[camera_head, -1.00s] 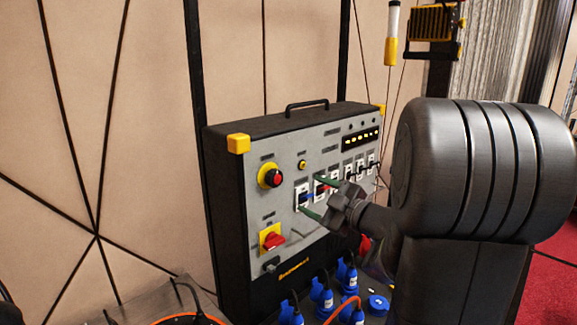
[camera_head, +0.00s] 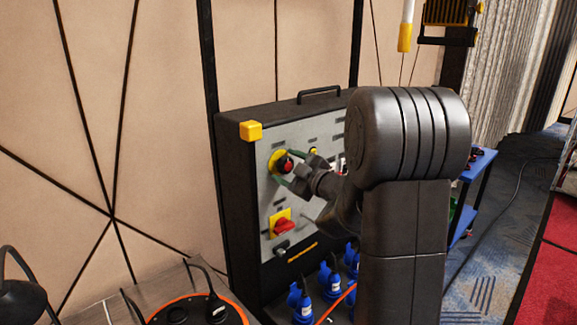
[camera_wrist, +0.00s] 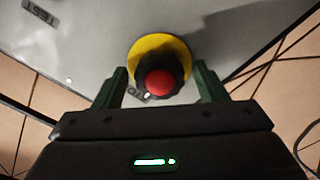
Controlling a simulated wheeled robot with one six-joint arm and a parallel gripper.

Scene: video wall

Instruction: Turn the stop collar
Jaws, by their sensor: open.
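The stop button (camera_head: 288,165) is on the upper left of the grey panel face. It has a red cap inside a black collar, on a round yellow plate (camera_head: 274,160). In the wrist view the red cap (camera_wrist: 159,83), the black collar (camera_wrist: 181,71) and the yellow plate (camera_wrist: 150,45) show near the middle. My gripper (camera_head: 284,165) is open at the button. In the wrist view its two green fingers (camera_wrist: 160,88) stand on either side of the collar, with a gap on each side. Whether they touch the collar is not clear.
Below the button is a red rotary switch (camera_head: 284,226) on a yellow plate. Blue plugs (camera_head: 301,300) and an orange-rimmed cable reel (camera_head: 200,308) sit in front. A blue cart (camera_head: 470,190) stands at the right. My arm hides the panel's right part.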

